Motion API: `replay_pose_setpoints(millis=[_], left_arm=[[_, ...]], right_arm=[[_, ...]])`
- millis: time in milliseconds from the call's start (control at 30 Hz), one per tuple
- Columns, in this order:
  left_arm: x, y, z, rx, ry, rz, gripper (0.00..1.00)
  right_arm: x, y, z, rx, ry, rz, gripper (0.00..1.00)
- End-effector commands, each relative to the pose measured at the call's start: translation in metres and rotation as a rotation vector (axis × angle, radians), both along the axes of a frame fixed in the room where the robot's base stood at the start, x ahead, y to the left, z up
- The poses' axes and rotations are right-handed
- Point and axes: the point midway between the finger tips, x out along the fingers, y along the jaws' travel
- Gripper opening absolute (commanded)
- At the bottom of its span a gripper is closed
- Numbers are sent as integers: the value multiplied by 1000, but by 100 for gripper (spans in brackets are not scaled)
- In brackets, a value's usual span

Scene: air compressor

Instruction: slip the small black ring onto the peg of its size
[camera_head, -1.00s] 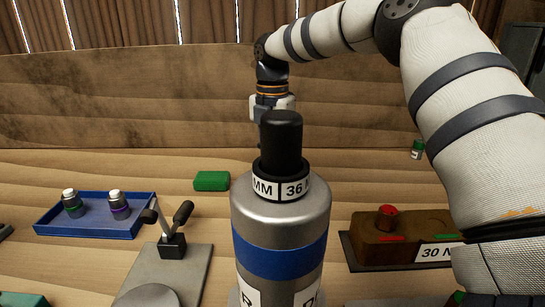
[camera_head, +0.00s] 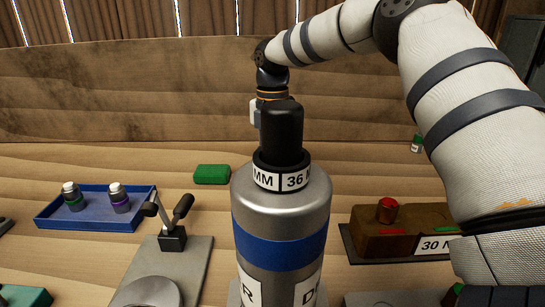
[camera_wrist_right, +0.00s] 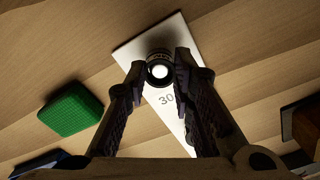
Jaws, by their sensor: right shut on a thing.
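In the right wrist view my right gripper (camera_wrist_right: 160,74) is shut on a round black ring (camera_wrist_right: 158,57), held between its two fingertips. A bright round spot shows in the ring's middle; I cannot tell whether it is a peg top or something seen through the hole. Behind it lies a pale plate (camera_wrist_right: 164,97) marked "30". In the head view my right wrist reaches down behind the tall black-topped cylinder (camera_head: 281,135) marked "36 MM", which hides the fingers, the ring and the plate. My left gripper is not in view.
A green block (camera_head: 211,174) lies on the table and also shows in the right wrist view (camera_wrist_right: 70,112). A blue tray (camera_head: 100,222) holds two small bottles. A clamp (camera_head: 171,235) stands left of the cylinder. A brown box (camera_head: 390,240) with a red knob is at right.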

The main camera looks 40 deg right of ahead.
Motion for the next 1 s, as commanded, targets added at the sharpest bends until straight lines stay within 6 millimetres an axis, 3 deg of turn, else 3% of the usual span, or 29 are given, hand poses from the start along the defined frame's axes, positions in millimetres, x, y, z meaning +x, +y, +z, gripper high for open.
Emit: replay_pose_setpoints(millis=[33, 67, 133, 167, 433, 533, 800, 1000], left_arm=[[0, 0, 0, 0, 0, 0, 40], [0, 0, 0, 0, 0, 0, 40], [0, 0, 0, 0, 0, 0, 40], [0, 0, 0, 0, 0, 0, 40], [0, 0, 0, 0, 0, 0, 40], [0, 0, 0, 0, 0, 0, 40], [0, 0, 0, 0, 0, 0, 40], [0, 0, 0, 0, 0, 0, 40]], right_arm=[[0, 0, -1, 0, 1, 0, 8], [0, 0, -1, 0, 0, 0, 28], [0, 0, -1, 0, 0, 0, 44], [0, 0, -1, 0, 0, 0, 47], [0, 0, 0, 0, 0, 0, 47], [1, 0, 9, 0, -2, -1, 47], [1, 0, 80, -2, -5, -1, 47], [0, 0, 113, -2, -2, -1, 47]])
